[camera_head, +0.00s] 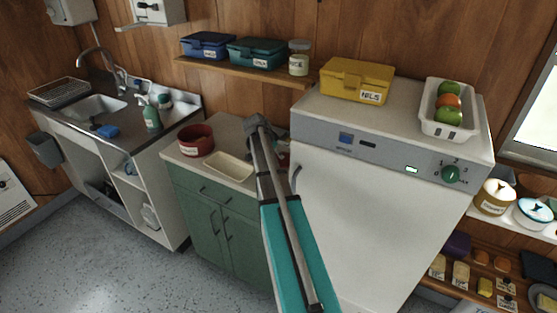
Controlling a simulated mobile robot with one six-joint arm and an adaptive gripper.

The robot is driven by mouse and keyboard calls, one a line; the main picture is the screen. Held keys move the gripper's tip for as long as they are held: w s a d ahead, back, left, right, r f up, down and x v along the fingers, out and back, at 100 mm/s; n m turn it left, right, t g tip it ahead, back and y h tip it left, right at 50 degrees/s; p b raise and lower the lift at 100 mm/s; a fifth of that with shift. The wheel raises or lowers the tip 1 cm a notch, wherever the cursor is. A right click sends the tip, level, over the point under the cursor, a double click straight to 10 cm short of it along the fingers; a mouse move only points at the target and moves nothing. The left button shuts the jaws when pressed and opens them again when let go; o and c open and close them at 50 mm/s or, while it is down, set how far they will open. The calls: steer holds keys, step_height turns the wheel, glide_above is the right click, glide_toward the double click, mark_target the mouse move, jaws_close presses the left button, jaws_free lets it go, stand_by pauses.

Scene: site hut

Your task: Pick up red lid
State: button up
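I cannot make out a separate red lid. A dark red round container (196,141), with a label on its front, stands on the counter left of my arm. My arm reaches from the bottom of the picture up to the counter. My gripper (257,122) is at its far end, above the back of the counter and right of the red container, apart from it. Its fingers are too small and hidden to tell open from shut. Small items just right of the arm, beside the fridge, are mostly hidden.
A cream tray (229,168) lies on the green cabinet's counter (202,163). A shelf (235,70) with boxes and a jar hangs above. The white fridge (365,205) stands close right, bearing a yellow box (352,78) and a fruit tray (431,107). A sink (98,107) is left.

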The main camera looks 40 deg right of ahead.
jaws_close()
steer(key=shift+r, duration=0.15)
step_height(320, 180, up, 10)
steer(key=p, duration=1)
stand_by(1.2)
